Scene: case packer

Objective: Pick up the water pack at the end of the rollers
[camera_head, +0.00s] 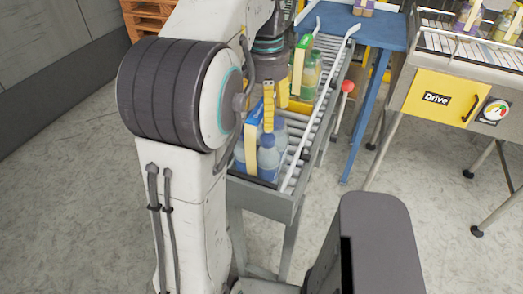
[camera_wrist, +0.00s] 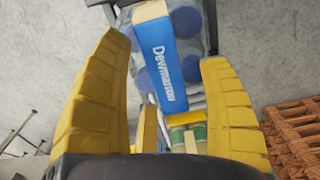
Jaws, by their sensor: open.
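The water pack (camera_head: 268,160) is a group of clear bottles with blue caps at the near end of the rollers (camera_head: 292,150). An upright blue and cream card handle stands over it. In the wrist view the pack (camera_wrist: 187,22) shows between and beyond my fingers, its blue strip lettered in white. My gripper (camera_wrist: 165,52) is open and empty, with one yellow finger on each side of the strip in that view. In the head view my gripper (camera_head: 275,98) is above and just behind the pack, partly hidden by my arm. I cannot tell whether it touches.
A green-bottle pack (camera_head: 308,75) sits farther back on the rollers, between white guide rails (camera_head: 300,150). A red-knobbed lever (camera_head: 347,87) stands at the right. A blue table (camera_head: 370,28) and a yellow-panelled machine (camera_head: 440,97) are beyond. Wooden pallets (camera_head: 146,14) are at the back left.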

